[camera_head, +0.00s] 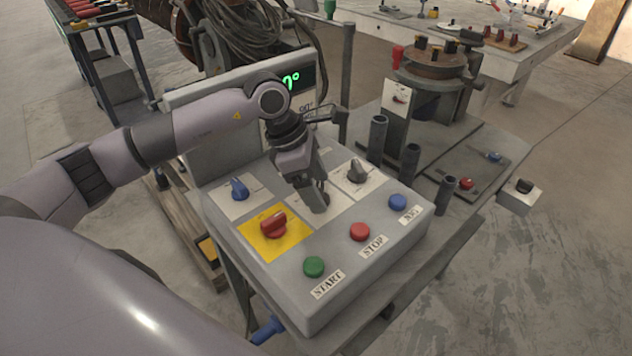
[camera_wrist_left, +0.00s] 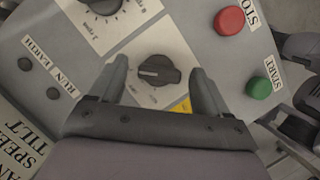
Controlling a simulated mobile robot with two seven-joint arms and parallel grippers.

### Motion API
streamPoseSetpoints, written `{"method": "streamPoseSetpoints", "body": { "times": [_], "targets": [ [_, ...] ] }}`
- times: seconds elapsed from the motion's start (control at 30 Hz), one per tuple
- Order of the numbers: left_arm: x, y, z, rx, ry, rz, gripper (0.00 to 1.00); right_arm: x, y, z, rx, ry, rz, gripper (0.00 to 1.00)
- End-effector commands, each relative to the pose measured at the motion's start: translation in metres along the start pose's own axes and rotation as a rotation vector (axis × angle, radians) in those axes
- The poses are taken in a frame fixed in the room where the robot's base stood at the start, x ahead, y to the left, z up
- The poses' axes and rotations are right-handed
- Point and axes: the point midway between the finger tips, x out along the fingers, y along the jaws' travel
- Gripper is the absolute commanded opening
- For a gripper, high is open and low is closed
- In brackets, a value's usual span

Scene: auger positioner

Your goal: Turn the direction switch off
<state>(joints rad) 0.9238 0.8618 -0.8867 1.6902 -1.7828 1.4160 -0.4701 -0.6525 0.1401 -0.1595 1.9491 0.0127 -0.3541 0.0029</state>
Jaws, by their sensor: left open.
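A black rotary knob (camera_wrist_left: 158,71) on a white plate (camera_wrist_left: 150,43) sits between the two fingers of my left gripper (camera_wrist_left: 162,88) in the wrist view. The fingers are open, one on either side of it, with gaps visible. The plate's print is too small to read, so I cannot confirm that it is the direction switch. The knob's pointer line lies roughly across the wrist picture. In the head view my left gripper (camera_head: 319,204) points down over the middle of the grey control box (camera_head: 290,303) and hides this knob. My right gripper is not in view.
A red knob on a yellow plate (camera_head: 256,247), a blue knob (camera_head: 239,188) and a dark knob (camera_head: 356,172) surround the gripper. Green START (camera_head: 314,267), red STOP (camera_head: 360,232) and blue (camera_head: 397,202) buttons line the front. A display (camera_head: 291,79) stands behind.

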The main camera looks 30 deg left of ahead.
Motion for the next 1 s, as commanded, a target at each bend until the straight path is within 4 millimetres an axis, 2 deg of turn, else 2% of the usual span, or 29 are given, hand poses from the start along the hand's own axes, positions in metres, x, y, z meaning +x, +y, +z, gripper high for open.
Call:
{"method": "streamPoseSetpoints", "body": {
  "times": [0.07, 0.23, 0.27, 0.67, 1.0],
  "targets": [
    [0.0, 0.0, 0.0, 0.0, 0.0, 0.0, 0.77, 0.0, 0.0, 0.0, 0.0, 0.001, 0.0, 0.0],
    [0.0, 0.0, 0.0, 0.0, 0.0, -0.001, 0.25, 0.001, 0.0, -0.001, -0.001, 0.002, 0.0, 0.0],
    [0.0, 0.0, 0.0, 0.0, 0.0, -0.001, 0.21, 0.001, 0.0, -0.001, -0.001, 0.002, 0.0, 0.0],
    [0.001, -0.001, -0.001, -0.063, 0.0, 0.025, 0.21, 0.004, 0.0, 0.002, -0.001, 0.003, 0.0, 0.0],
    [0.002, -0.002, -0.001, -0.294, -0.001, 0.123, 0.21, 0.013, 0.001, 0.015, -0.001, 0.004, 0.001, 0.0]
  ]
}}
